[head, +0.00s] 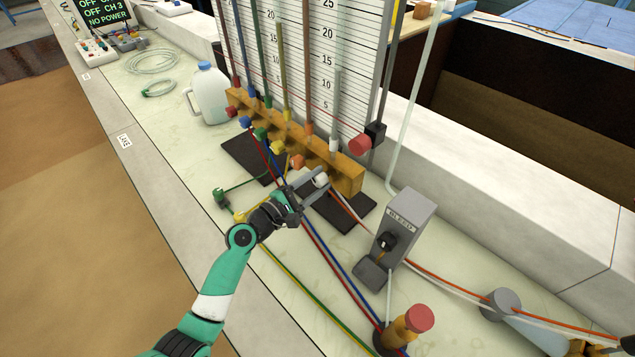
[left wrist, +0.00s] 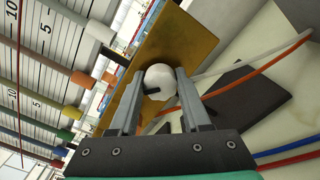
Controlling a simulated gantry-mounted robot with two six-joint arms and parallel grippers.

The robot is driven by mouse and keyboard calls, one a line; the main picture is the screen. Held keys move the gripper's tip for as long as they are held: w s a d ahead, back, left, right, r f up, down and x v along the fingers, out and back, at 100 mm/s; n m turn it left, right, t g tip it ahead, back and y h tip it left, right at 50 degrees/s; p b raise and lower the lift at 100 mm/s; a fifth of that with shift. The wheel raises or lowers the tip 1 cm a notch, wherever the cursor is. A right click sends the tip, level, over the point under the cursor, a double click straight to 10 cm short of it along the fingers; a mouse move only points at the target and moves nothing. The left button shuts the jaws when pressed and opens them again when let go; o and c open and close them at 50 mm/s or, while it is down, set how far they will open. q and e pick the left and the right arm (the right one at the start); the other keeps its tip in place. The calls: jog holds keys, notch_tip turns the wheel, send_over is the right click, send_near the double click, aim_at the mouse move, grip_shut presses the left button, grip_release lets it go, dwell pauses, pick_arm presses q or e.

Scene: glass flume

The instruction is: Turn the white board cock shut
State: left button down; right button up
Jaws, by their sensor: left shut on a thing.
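The board cocks stand in a row along the wooden block (head: 345,171) at the foot of the scaled board. The white board cock (head: 320,180) is at the row's near right end. My left gripper (head: 317,184) is shut on it, one finger on each side. In the left wrist view the round white cock (left wrist: 160,79) sits between the fingertips, with a dark bar across its lower left. The fingers partly hide it, and its exact turn is hard to tell. The orange cock (head: 297,161) is its neighbour. My right gripper is not in view.
A grey BLEED box (head: 410,221) stands right of the gripper. A red-topped post (head: 419,318) is nearer. Coloured tubes run across the bench beneath my left arm. A white jug (head: 208,96) is at the back left. The bench's left strip is clear.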

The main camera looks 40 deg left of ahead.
pick_arm(q)
jog(key=m+b, duration=0.1)
jog(key=m, duration=0.4)
jog(key=shift+f+m+b, duration=0.2)
jog(key=shift+m+b, duration=0.1)
jog(key=shift+b, duration=0.1)
jog(key=shift+m+b, duration=0.8)
jog(key=shift+m, duration=1.3)
jog(key=shift+r, duration=0.1)
jog(key=shift+c, duration=1.9)
grip_release()
jog(key=shift+s, duration=0.15)
jog(key=s+p, duration=0.2)
jog(key=s, duration=0.9)
jog(key=shift+s+a, duration=0.2)
jog(key=shift+a, duration=0.05)
